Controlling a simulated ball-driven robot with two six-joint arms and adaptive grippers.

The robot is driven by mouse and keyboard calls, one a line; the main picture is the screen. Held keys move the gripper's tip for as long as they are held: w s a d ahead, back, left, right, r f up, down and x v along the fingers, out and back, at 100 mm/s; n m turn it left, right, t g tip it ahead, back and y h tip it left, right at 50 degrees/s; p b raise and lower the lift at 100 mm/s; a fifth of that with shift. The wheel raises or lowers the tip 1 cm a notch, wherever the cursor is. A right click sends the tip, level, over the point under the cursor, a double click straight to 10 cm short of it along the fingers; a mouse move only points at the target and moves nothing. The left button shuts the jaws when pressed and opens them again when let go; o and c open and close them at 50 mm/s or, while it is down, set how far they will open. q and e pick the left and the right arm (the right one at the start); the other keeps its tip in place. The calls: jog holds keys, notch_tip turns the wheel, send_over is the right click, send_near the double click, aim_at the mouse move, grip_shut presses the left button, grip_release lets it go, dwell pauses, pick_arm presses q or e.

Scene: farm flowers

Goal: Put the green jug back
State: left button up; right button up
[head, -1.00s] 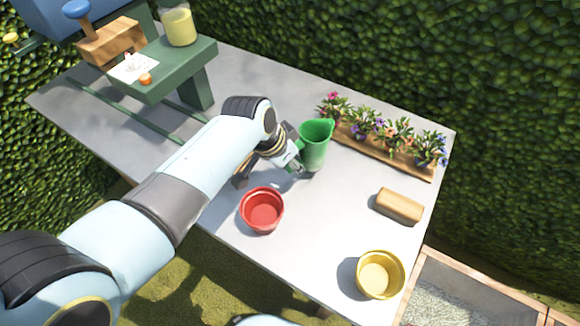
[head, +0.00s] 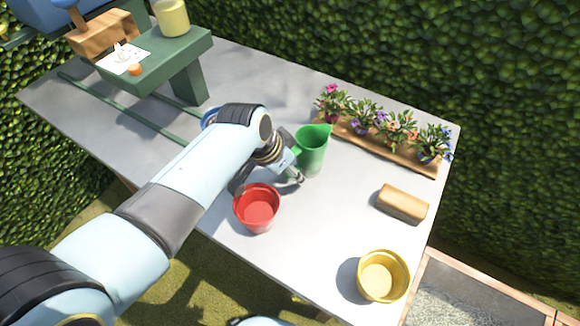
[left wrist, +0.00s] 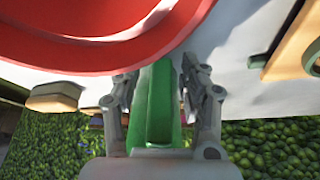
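The green jug (head: 313,148) stands upright near the middle of the grey table, in front of the flower row. My left gripper (head: 297,177) is at the jug's near left side. In the left wrist view, its two fingers (left wrist: 163,105) lie on either side of a green upright part of the jug (left wrist: 158,112), with little or no gap; it looks like the handle. Whether the jug's base touches the table is hard to tell. My right gripper is not in view.
A red pot (head: 257,206) stands close below the left gripper. A yellow pot (head: 382,277) and a brown block (head: 402,204) are at the right. Potted flowers (head: 396,126) line the back edge. A green bench (head: 165,58) holds a jar (head: 171,18). A blue item (head: 209,116) is partly hidden behind my arm.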

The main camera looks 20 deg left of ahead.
pick_arm(q)
jog(key=shift+r, duration=0.15)
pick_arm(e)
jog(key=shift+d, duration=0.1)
pick_arm(q)
jog(key=shift+r, duration=0.35)
jog(key=p+v, duration=0.1)
jog(key=v, duration=1)
jog(key=shift+s, duration=0.2)
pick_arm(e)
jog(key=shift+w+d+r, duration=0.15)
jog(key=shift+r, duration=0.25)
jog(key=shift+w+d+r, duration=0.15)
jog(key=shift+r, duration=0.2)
pick_arm(q)
jog(key=shift+a, duration=0.1)
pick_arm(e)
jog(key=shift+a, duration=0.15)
